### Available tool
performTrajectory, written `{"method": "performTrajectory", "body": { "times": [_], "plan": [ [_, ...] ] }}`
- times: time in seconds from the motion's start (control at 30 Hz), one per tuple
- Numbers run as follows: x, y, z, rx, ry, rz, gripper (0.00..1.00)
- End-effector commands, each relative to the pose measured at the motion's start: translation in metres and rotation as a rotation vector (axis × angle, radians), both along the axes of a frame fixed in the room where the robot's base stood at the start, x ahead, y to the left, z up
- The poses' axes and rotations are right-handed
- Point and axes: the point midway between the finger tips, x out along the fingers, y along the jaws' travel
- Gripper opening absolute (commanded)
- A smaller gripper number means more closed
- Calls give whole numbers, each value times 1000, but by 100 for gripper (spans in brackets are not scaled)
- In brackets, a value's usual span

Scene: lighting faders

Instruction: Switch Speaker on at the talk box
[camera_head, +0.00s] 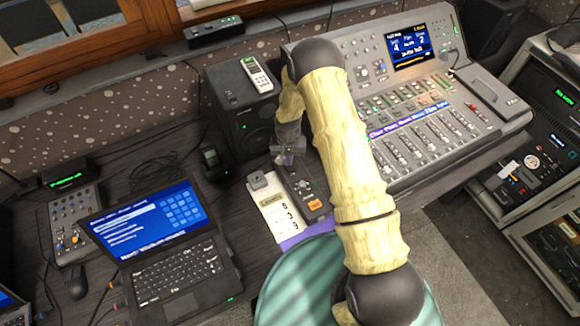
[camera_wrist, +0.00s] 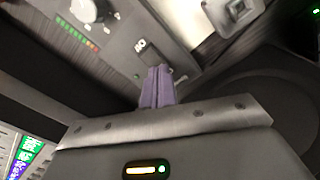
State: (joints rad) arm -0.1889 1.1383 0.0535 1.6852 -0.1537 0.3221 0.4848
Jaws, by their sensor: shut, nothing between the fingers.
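The talk box (camera_head: 304,186) is a narrow dark box between the black speaker and the mixing desk, with an orange patch near its front end. In the wrist view its grey top face (camera_wrist: 118,58) shows a pale round knob (camera_wrist: 88,10), a row of small coloured lights (camera_wrist: 76,35) and a small switch (camera_wrist: 141,46). My gripper (camera_head: 284,158) points down over the box's far end. Its fingers (camera_wrist: 156,72) are shut and empty, close to the switch in the wrist view. I cannot tell whether they touch it. Labels are too small to read.
A paper sheet (camera_head: 277,215) with a small grey block (camera_head: 259,181) lies left of the box. The black speaker (camera_head: 240,118) stands behind, with a remote-like device (camera_head: 257,74) on top. The mixing desk (camera_head: 430,150) is close on the right, the laptop (camera_head: 180,270) at left.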

Motion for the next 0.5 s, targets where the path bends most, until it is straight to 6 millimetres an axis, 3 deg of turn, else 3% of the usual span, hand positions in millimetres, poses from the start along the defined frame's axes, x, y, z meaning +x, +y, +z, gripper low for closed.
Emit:
{"method": "performTrajectory", "body": {
  "times": [0.5],
  "plan": [
    [0,0,-7,0,0,0,0]
  ]
}}
